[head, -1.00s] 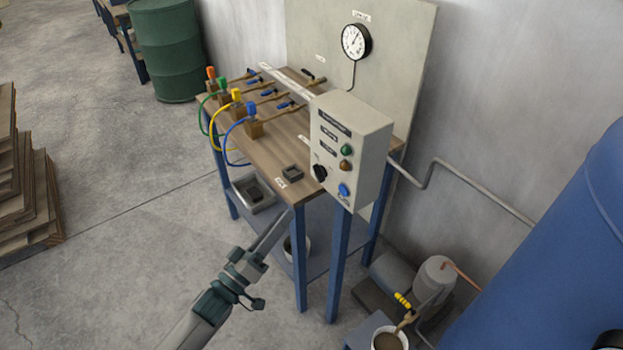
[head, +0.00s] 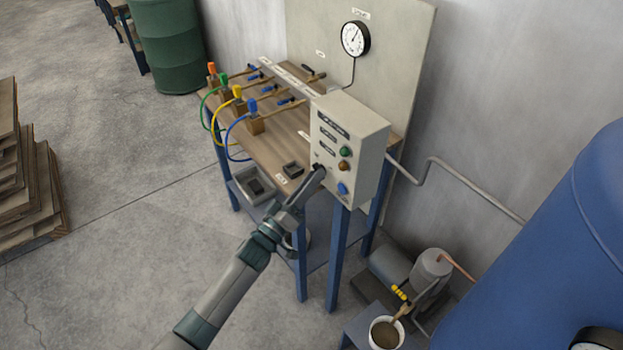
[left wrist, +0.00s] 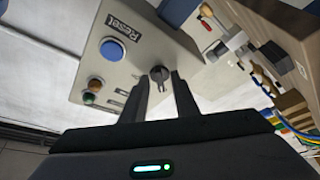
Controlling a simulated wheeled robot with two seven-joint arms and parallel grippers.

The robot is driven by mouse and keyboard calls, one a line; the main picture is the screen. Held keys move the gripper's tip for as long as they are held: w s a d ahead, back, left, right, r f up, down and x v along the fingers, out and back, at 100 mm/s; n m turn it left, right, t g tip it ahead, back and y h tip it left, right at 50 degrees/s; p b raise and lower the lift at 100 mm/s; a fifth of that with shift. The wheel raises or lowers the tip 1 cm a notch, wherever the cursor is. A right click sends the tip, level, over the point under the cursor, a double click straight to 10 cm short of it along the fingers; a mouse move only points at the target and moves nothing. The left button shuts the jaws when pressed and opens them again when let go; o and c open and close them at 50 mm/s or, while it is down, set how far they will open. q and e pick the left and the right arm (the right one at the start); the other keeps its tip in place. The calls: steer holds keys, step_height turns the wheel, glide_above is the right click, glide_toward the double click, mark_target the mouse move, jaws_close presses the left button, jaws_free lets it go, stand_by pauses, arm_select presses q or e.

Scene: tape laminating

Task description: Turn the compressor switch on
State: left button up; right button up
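The grey control box (head: 365,165) is on the workbench. The black rotary compressor switch sits low on its front face, mostly hidden by my left gripper (head: 318,174) in the head view. In the left wrist view the black switch (left wrist: 159,74) is just past and between the tips of my left gripper (left wrist: 160,80). The fingers stand apart, one on each side of the knob's handle, with visible gaps. I cannot tell whether they touch the box face. My right gripper is out of view.
A blue Reset button (left wrist: 112,49) is beside the switch; green (head: 345,152) and amber (head: 344,166) lamps are above it. The bench (head: 270,155) holds colored hoses and valves. A large blue tank (head: 550,250) and a bucket (head: 386,334) stand at right.

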arm_select(q)
jaws_close()
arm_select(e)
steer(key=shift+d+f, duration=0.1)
